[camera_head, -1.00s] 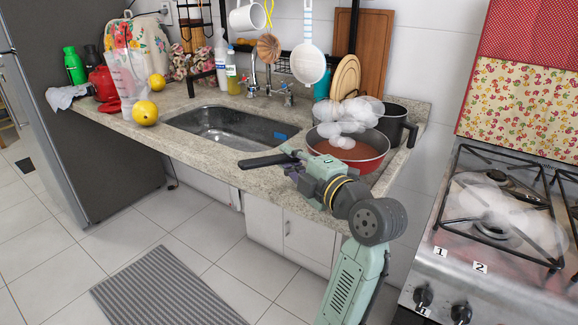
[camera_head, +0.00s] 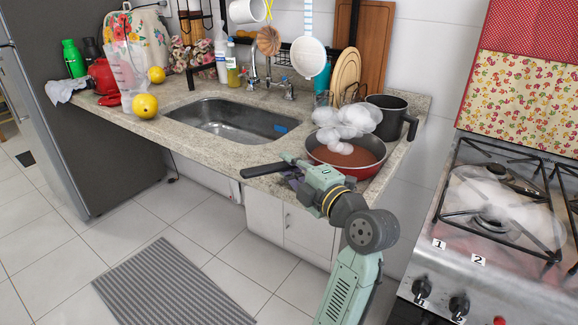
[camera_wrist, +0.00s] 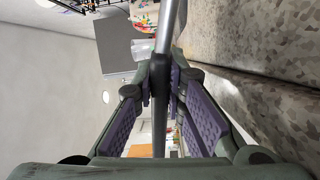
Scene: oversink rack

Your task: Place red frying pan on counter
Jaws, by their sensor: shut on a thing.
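The red frying pan (camera_head: 372,171) is at the right end of the counter in the head view, with reddish-brown contents and white puffs over it. Its dark handle (camera_head: 262,168) points left past the counter's front edge. My gripper (camera_head: 293,174) is shut on the handle at the front edge. In the wrist view, the handle (camera_wrist: 160,120) runs between my gripper's purple pads (camera_wrist: 158,98). The pan looks level, over or on the granite counter (camera_head: 215,158). I cannot tell whether its base touches the counter; my arm hides part of its near side.
A dark pot (camera_head: 388,117) stands close behind the pan. The sink (camera_head: 225,118) lies to the left, with bare counter before it. Lemons (camera_head: 145,106) and a clear jug (camera_head: 127,75) are at the far left. A stove (camera_head: 470,265) stands to the right.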

